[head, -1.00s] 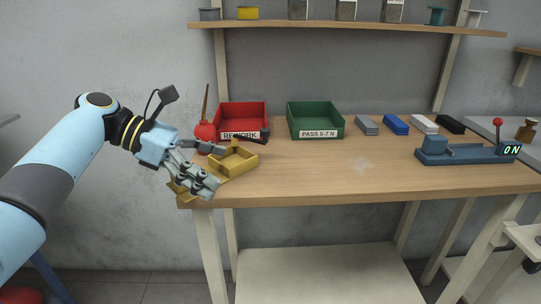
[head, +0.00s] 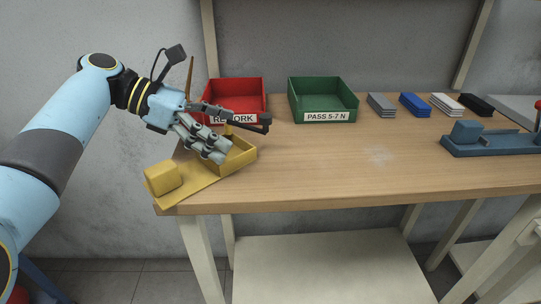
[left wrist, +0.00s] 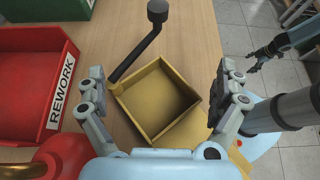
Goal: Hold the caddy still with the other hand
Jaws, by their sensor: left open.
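The yellow caddy (head: 240,157) is an open square tray at the left end of the bench. It also shows in the left wrist view (left wrist: 160,102). Its flat yellow plate carries a yellow block (head: 163,178) towards the bench's left edge. My left gripper (head: 224,132) is open at the caddy, with one finger over the tray and the other behind it. In the left wrist view its fingers (left wrist: 160,85) stand on either side of the tray; contact is unclear. A black lever with a knob (left wrist: 157,10) runs by the left finger. My right gripper (left wrist: 261,57) is small at upper right there.
The red REWORK bin (head: 235,92) stands close behind the caddy, with a red bulb (left wrist: 62,160) beside it. The green PASS bin (head: 323,98), coloured stacks (head: 415,104) and a blue fixture (head: 490,143) stand further right. The bench middle is clear.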

